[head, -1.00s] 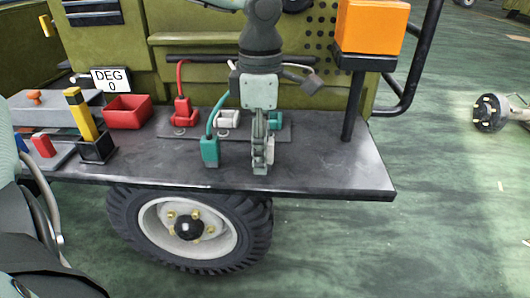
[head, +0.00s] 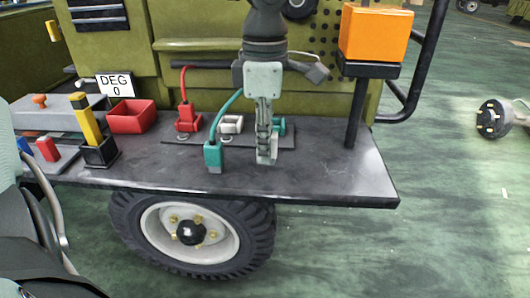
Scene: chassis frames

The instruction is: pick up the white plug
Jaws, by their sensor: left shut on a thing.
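My left gripper (head: 266,157) points down from the top middle, over the dark shelf (head: 335,175) of the green vehicle. Its fingers are shut on the white plug (head: 273,151), which shows as a small pale piece at the fingertips, mostly hidden by them. I cannot tell whether the plug clears the shelf. A white socket (head: 231,124) sits just left of the gripper. My right gripper is not in view.
A teal plug (head: 213,157) with a cable stands left of the gripper, and a red plug (head: 186,119) behind it. A teal socket (head: 281,126) is behind the fingers. An orange box (head: 375,35) on a black post (head: 355,110) stands right. The shelf's right front is clear.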

